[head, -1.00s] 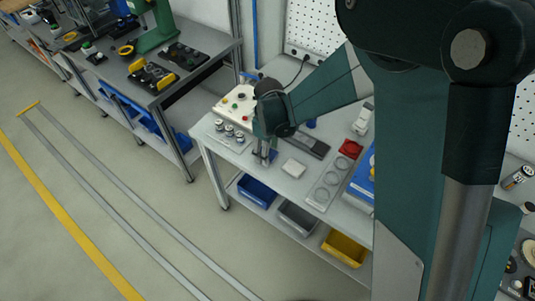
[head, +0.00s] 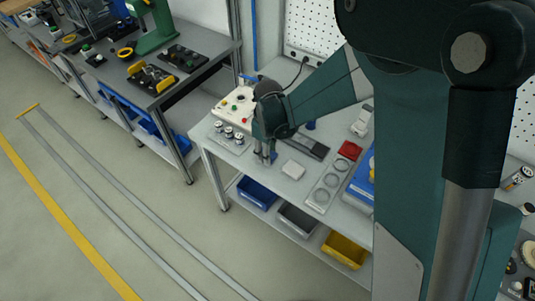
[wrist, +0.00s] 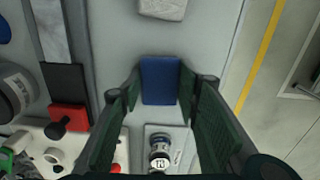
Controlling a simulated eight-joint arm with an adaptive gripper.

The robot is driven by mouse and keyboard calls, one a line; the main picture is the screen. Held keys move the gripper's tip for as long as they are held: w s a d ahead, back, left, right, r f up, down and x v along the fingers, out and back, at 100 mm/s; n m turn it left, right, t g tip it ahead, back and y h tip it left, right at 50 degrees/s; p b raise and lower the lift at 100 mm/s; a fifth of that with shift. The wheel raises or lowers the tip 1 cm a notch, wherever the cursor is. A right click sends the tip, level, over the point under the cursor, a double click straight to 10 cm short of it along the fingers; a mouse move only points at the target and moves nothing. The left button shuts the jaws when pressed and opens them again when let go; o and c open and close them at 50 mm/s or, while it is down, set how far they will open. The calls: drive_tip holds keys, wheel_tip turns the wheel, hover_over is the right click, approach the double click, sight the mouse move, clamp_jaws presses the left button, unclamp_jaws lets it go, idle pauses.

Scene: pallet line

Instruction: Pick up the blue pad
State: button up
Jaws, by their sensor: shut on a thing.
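The blue pad (wrist: 160,80) lies between the two fingertips of my gripper (wrist: 161,88) in the wrist view. The fingers are shut on its left and right sides. In the head view my gripper (head: 265,157) points down at the front part of the workbench, and only a little blue shows beside its fingers. I cannot tell whether the pad still touches the bench top.
A white block (head: 293,169) lies right of my gripper on the bench (head: 262,184). A control box (head: 236,104) and small cylinders (head: 228,133) stand left. A red item (head: 349,150) and ringed plate (head: 325,188) lie right. Bins sit on the lower shelf.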

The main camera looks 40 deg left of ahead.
drive_tip(key=shift+r, duration=0.15)
wheel_tip(320, 180, up, 10)
idle(0.6)
